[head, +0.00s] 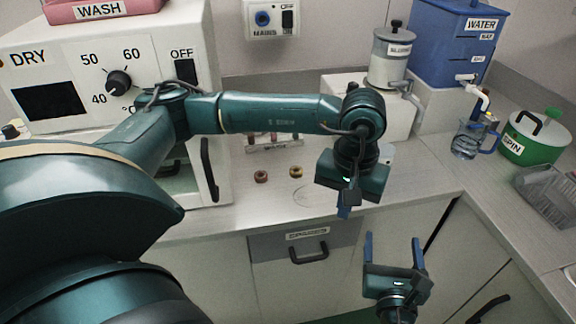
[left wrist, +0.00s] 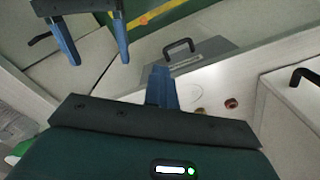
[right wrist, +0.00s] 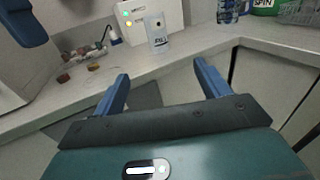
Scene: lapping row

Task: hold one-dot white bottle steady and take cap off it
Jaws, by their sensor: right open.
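A white bottle (right wrist: 158,38) with a single dark dot and a dark-lettered label stands upright on the counter in the right wrist view. Its cap is hard to make out against the white block behind it. In the head view only a pale sliver (head: 387,154), probably this bottle, shows behind my left gripper. My left gripper (head: 345,207) points down above the counter's front edge, its fingers together with nothing between them; it also shows in the left wrist view (left wrist: 162,88). My right gripper (head: 393,243) is open and empty, in front of the counter and below its top.
Two small brown rings (head: 296,172) and a vial rack (head: 275,141) lie left of the bottle. A glass jug (head: 466,143), green pot (head: 535,137) and grey basket (head: 550,195) stand right. The dryer box (head: 110,85) bounds the left. The counter front is clear.

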